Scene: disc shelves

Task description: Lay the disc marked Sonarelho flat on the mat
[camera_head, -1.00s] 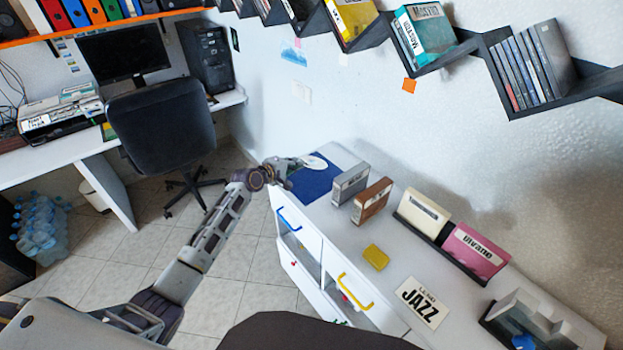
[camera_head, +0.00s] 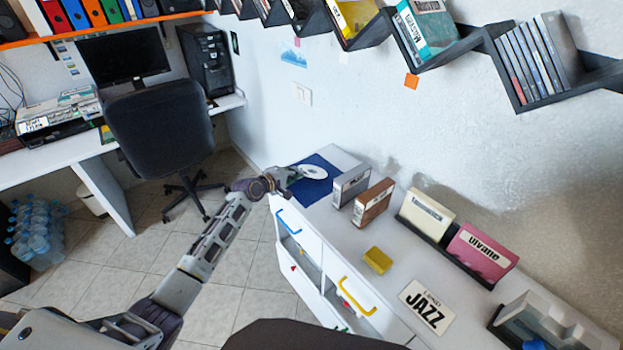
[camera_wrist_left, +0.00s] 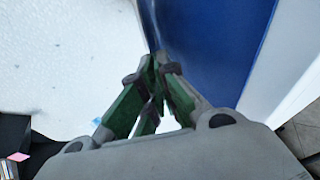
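The mat also shows in the wrist view (camera_wrist_left: 215,45), but no disc shows there. My right gripper is not in view.
A grey case (camera_head: 351,186) and a brown case (camera_head: 373,202) stand right of the mat. A yellow block (camera_head: 378,260), a JAZZ card (camera_head: 426,307) and a rack with cream (camera_head: 426,212) and pink (camera_head: 482,254) cases are nearer. A zigzag shelf (camera_head: 460,45) hangs on the wall.

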